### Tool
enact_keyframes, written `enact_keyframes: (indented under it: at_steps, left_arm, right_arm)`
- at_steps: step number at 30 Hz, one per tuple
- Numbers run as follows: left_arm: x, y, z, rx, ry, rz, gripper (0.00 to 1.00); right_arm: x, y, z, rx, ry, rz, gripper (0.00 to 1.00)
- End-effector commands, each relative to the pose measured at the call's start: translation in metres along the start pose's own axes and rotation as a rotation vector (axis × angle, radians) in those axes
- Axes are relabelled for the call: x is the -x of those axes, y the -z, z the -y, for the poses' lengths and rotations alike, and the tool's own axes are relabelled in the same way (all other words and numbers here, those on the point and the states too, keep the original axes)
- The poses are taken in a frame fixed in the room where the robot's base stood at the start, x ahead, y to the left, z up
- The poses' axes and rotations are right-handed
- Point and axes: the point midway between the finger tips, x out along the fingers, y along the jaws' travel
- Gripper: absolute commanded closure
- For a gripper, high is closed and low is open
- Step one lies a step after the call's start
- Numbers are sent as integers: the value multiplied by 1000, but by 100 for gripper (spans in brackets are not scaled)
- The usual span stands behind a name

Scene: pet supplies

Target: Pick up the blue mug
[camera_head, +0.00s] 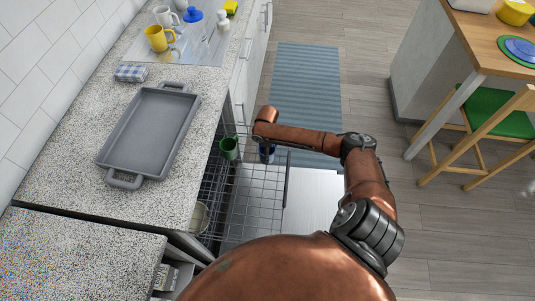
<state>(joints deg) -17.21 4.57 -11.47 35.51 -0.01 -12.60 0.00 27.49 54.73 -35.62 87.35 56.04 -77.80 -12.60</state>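The blue mug (267,152) is in the wire rack of the open dishwasher, just below my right forearm, which hides part of it. A green mug (229,148) is in the same rack, to its left. My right arm reaches in from the bottom of the view, and its wrist end is just above and beside the blue mug. The fingers of my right gripper are hidden under the wrist, so I cannot see whether they touch the mug. My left gripper is not in view.
A grey tray (150,133) lies on the speckled counter (65,165) at the left. Yellow and white mugs stand by the sink area at the top. The dishwasher rack (250,200) extends over the floor. A blue rug (305,85) and green-seated stool (495,115) are to the right.

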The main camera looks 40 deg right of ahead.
Motion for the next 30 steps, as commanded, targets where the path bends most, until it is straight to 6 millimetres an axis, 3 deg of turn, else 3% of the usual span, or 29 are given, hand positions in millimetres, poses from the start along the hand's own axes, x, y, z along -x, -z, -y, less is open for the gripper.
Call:
enact_keyframes:
  at_steps: [9, 20, 27, 30]
  left_arm:
    - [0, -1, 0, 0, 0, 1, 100]
    - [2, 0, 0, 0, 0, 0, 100]
    - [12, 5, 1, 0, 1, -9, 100]
    - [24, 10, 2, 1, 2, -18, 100]
  right_arm:
    - [0, -1, -1, -1, -2, 1, 80]
    - [5, 0, -1, -1, -3, -1, 81]
    - [37, 0, -3, 0, -5, -3, 81]
    - [56, -8, 12, 2, -3, -2, 81]
